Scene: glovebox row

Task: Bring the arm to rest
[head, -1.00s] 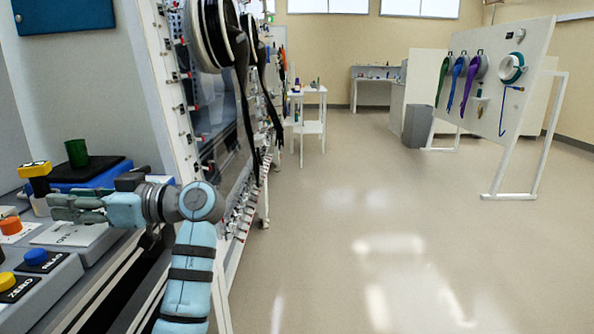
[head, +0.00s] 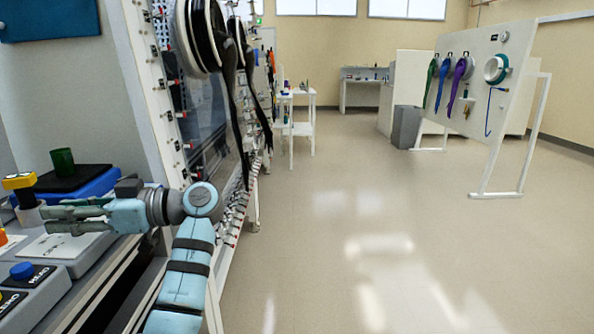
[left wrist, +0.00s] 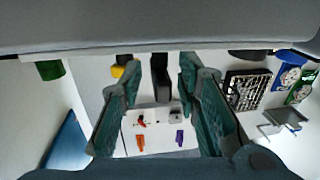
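My left arm (head: 182,270) rises from the bottom of the head view and bends left over the bench. My left gripper (head: 45,217) points left, its fingers apart above the grey bench boxes. In the left wrist view, the two teal fingers (left wrist: 158,78) stand wide apart with nothing held between them. Beyond them is a white panel with small coloured parts (left wrist: 160,130). My right arm and gripper are not in view.
A yellow-topped post (head: 20,182) stands close by the left fingertips. A green cup (head: 62,161) sits on a black pad behind the gripper. A glovebox frame (head: 150,95) rises just behind the arm. Open floor (head: 350,220) lies to the right.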

